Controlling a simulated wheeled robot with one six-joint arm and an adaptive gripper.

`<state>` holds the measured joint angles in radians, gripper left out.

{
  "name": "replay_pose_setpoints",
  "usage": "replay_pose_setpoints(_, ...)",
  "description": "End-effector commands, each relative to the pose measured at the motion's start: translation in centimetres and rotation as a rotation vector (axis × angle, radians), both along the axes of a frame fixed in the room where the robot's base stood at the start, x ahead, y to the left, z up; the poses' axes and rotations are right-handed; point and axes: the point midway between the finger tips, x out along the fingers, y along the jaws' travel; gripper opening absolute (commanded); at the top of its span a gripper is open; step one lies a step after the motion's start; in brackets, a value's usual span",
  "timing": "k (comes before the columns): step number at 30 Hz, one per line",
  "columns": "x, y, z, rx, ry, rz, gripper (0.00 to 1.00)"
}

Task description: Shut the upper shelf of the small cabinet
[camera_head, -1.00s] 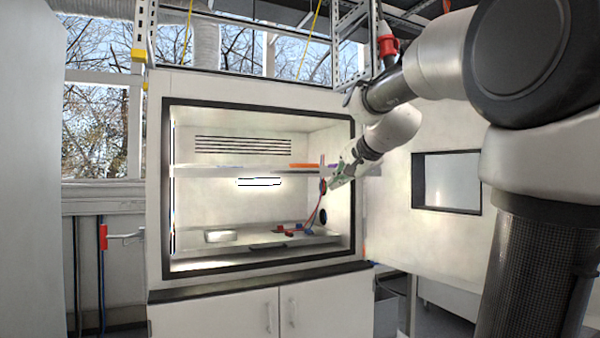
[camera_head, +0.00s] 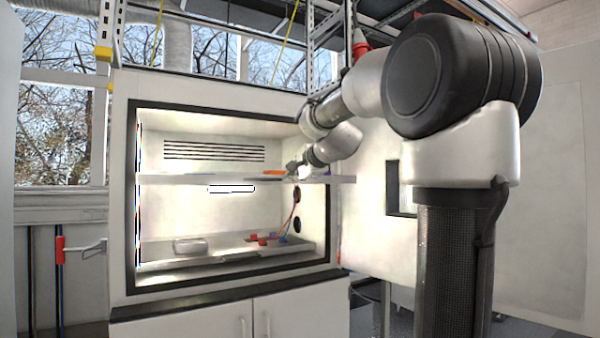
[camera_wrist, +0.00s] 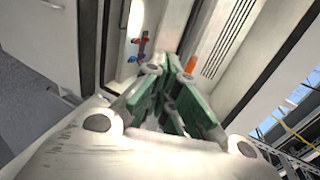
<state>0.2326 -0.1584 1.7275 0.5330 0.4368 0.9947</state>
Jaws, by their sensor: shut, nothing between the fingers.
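The small cabinet (camera_head: 120,200) stands open, its door (camera_head: 365,220) swung out to the right. Its upper shelf (camera_head: 200,180) is a thin pale plate across the middle of the inside. The shelf's right end reaches past the cabinet's dark front frame, so it looks pulled out. My gripper (camera_head: 299,172) is at the shelf's right part, close to its front edge; I cannot tell whether it touches. In the wrist view my green-fingered gripper (camera_wrist: 180,68) is shut and empty, with the shelf's pale surface beyond it.
An orange item (camera_head: 261,173) lies on the upper shelf. The lower shelf (camera_head: 215,257) carries a pale block (camera_head: 190,245) and red and blue clips (camera_head: 262,238) with wires. A red-handled fitting (camera_head: 60,250) is left of the cabinet. The open door bounds the right side.

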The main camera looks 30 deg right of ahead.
Motion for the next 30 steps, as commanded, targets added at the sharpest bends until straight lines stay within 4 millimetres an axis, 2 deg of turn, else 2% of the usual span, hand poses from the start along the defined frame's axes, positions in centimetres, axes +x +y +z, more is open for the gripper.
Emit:
replay_pose_setpoints(3, 2.3, 0.0, -1.0, 0.0, 0.003, 0.001, 0.0)
replay_pose_setpoints(6, 4.0, 0.1, -0.6, 0.0, 0.0, 0.001, 0.0)
replay_pose_setpoints(12, 5.9, 0.0, -0.3, -0.001, 0.001, 0.0, 0.0)
replay_pose_setpoints(30, 6.9, 0.0, -0.2, 0.0, 0.001, 0.0, 0.0)
